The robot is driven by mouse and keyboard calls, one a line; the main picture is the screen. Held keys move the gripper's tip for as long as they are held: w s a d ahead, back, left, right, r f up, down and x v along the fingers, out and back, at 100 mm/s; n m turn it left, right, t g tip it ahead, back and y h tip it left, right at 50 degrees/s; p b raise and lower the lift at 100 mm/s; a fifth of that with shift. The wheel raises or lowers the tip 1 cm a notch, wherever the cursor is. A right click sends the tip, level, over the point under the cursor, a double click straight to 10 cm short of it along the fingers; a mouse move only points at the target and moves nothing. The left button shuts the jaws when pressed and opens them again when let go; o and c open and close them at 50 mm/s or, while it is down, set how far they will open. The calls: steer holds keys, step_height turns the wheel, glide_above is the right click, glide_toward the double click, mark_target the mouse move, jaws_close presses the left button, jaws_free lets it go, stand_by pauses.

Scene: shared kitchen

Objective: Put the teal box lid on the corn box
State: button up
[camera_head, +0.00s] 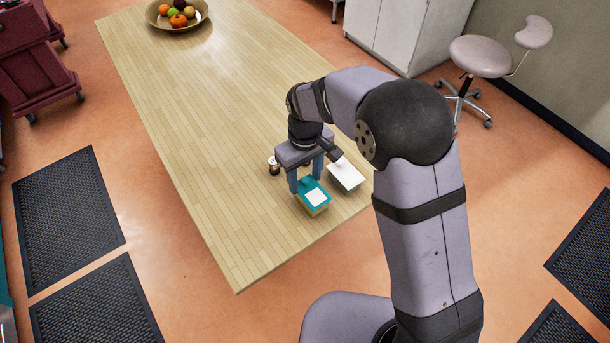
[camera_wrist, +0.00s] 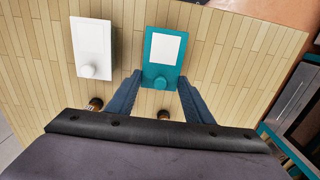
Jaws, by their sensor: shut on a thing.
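The teal box lid (camera_wrist: 172,82) has a white square and a round teal knob; in the head view the lid (camera_head: 304,189) is near the table's right edge. My gripper (camera_head: 307,179) is shut on it, with one finger on either side of its knob end in the wrist view (camera_wrist: 160,80). A yellowish box (camera_head: 319,211), apparently the corn box, shows directly under the lid in the head view. The lid looks roughly level and lined up over it. I cannot tell whether they touch. The lid hides the box in the wrist view.
A white lid-like piece with a knob (camera_head: 345,174) lies just right of the teal lid, and left of it in the wrist view (camera_wrist: 92,42). A small dark jar (camera_head: 273,166) stands left of my gripper. A fruit bowl (camera_head: 160,21) is far off. Most of the table (camera_head: 215,130) is clear.

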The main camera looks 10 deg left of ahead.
mark_target(306, 179)
steer(key=shift+f, duration=0.5)
steer(key=o, duration=1)
steer(key=shift+r, duration=0.1)
steer(key=shift+r, duration=0.45)
step_height(306, 179, up, 12)
steer(key=b, duration=0.2)
